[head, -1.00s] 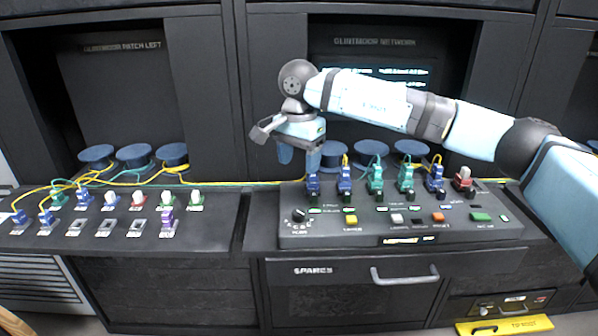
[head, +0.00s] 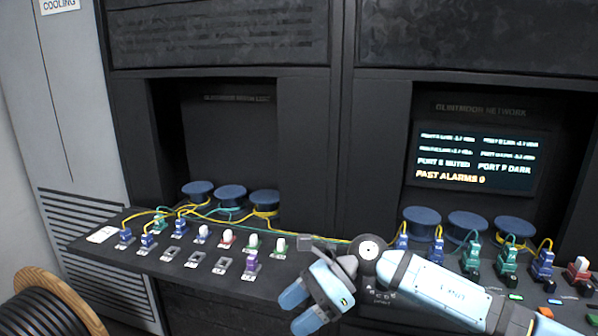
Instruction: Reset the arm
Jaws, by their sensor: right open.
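My right gripper (head: 294,312) is at the bottom centre, in front of the left shelf's right end. My right arm (head: 440,291) comes in from the lower right and hides part of the right console. My left gripper is not in view.
The left patch shelf (head: 110,252) holds blue, white, red, green and purple plugs, with yellow and teal cables. Blue round spools (head: 230,196) stand behind it. The lit screen (head: 475,160) reads "PAST ALARMS 0". A black cable reel (head: 45,312) stands at lower left.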

